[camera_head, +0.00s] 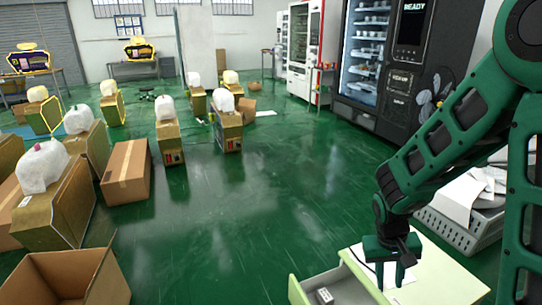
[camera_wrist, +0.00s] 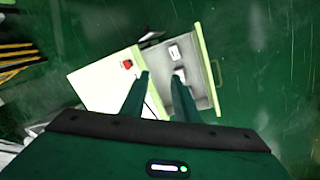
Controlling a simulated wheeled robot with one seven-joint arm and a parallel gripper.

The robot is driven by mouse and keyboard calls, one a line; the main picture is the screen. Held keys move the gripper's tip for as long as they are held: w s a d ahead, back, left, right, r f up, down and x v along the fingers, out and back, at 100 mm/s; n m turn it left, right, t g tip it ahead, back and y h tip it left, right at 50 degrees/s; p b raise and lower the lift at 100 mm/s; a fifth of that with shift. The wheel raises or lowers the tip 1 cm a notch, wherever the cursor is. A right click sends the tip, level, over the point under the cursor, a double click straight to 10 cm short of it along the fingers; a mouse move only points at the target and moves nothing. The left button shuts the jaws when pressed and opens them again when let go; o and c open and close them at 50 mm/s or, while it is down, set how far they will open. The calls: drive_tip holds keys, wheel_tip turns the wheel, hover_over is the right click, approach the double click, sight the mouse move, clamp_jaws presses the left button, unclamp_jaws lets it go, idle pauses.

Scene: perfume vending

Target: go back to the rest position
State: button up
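My green and black gripper (camera_head: 391,272) hangs pointing down over a pale-topped cabinet (camera_head: 445,272) at the lower right of the head view. In the wrist view its two fingers (camera_wrist: 160,82) are apart, with nothing seen between them. The cabinet's drawer (camera_head: 350,288) is pulled out. A small white box (camera_head: 325,295) lies in the drawer, and it also shows in the wrist view (camera_wrist: 174,53). A second pale item in the drawer is partly hidden by a finger. A small red object (camera_wrist: 127,64) is on the cabinet top.
A grey crate (camera_head: 465,225) with white papers stands behind the cabinet on the right. An open cardboard box (camera_head: 65,278) is at the lower left, and several bagged boxes stand beyond it. Vending machines (camera_head: 400,65) line the back right. The green floor between is clear.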

drive_tip(key=s+d+r+m+y, duration=0.1)
drive_tip(key=s+d+r, duration=0.3)
drive_tip(key=s+r, duration=0.4)
drive_tip(key=s+d+r+m+y, duration=0.1)
drive_tip(key=s+d+r+m, duration=0.3)
drive_tip(key=s+r, duration=0.5)
drive_tip(key=shift+s+d+y, duration=0.3)
drive_tip(key=shift+s+d, duration=0.45)
drive_tip(key=shift+s, duration=0.35)
drive_tip(key=shift+w+f, duration=0.3)
drive_tip(key=shift+w, duration=0.35)
